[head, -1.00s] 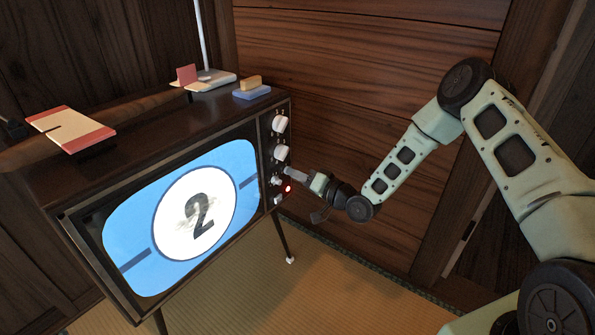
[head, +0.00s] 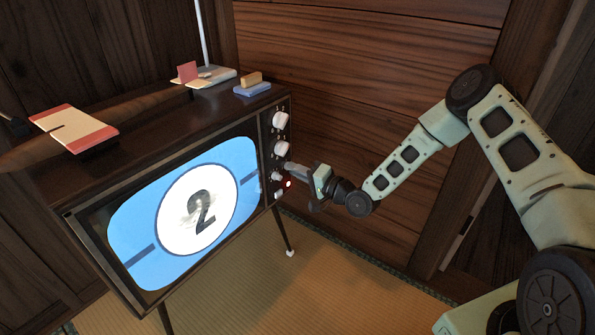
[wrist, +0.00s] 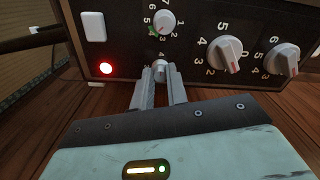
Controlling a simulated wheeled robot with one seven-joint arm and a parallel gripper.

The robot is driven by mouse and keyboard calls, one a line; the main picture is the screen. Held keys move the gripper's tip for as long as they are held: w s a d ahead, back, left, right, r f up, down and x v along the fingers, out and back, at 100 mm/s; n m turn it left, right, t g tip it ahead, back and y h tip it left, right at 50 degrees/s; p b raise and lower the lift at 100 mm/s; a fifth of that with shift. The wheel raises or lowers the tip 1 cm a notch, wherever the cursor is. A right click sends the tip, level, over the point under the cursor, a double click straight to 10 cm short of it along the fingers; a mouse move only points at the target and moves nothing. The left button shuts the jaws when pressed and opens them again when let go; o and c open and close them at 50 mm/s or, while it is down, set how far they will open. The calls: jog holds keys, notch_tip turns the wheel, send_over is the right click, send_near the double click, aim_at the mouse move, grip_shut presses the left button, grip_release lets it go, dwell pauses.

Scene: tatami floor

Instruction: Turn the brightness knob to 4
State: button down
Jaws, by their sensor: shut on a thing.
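The television's control panel (head: 267,160) faces my gripper (head: 287,166). In the wrist view my gripper (wrist: 160,72) has its two fingers on either side of a small white knob (wrist: 160,68) and is shut on it. A digit 4 shows just above this knob; the rest of its scale is hidden by the fingers. A second small knob (wrist: 163,22), with digits around it and a green mark near 5, is beyond it. No brightness label is readable, so I cannot tell by name which knob is which.
Two larger knobs (wrist: 225,53) (wrist: 281,58) are right of the fingers in the wrist view. A lit red lamp (wrist: 106,68) and a white button (wrist: 93,27) are to the left. The television screen (head: 190,215) shows a 2. Small items lie on the cabinet top (head: 150,125).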

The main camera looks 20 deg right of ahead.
jog(key=c, duration=1.4)
grip_release()
jog(key=shift+s+d, duration=0.1)
jog(key=p+v, duration=0.4)
jog(key=v, duration=1.3)
jog(key=shift+s, duration=0.1)
